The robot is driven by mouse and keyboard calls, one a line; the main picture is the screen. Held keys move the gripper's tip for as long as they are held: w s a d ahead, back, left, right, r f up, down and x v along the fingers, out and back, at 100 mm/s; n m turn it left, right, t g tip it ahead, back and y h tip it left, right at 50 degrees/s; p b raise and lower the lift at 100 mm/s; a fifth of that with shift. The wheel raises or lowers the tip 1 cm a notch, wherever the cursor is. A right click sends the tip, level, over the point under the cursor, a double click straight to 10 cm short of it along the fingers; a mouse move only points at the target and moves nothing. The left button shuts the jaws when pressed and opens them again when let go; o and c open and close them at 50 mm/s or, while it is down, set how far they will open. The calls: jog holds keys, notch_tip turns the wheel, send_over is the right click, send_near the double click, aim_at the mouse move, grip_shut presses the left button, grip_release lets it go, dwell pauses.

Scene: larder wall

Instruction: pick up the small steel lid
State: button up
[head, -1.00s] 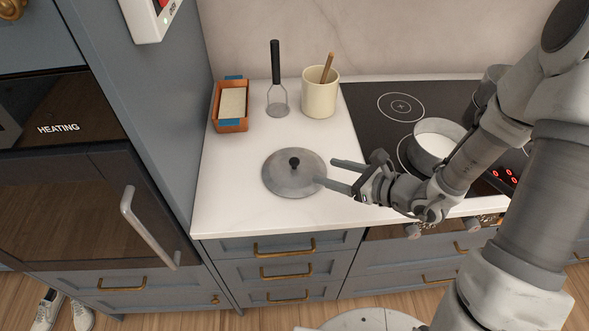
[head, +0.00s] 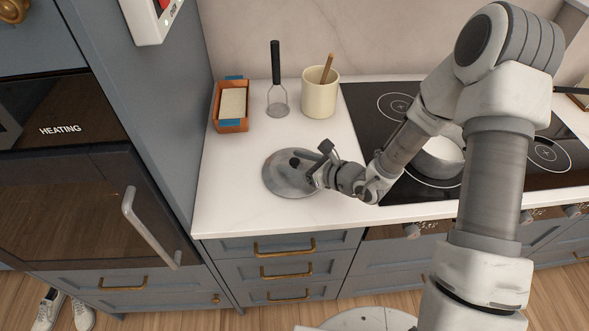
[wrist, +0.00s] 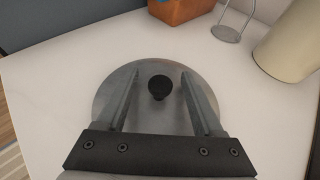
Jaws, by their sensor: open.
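The small steel lid (head: 281,184) lies flat on the white counter, a grey disc with a black knob (head: 295,162) on top. It also shows in the wrist view (wrist: 145,112), with its knob (wrist: 159,87) between the two fingers, nearer the fingertip end. My gripper (head: 308,166) is over the lid, coming from the right. In the wrist view my gripper (wrist: 158,75) is open, with a finger on each side of the knob and a gap to both. I cannot tell how high the fingertips are above the lid. The gripper hides the lid's right part in the head view.
Behind the lid stand a terracotta loaf dish (head: 232,125), a masher (head: 277,98) and a cream crock (head: 320,95) with a wooden handle. A pot (head: 441,160) sits on the black hob (head: 365,110) to the right. The counter (head: 235,208) around the lid is clear.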

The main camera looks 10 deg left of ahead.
grip_shut()
jog(key=shift+r, duration=0.15)
dwell(0.4)
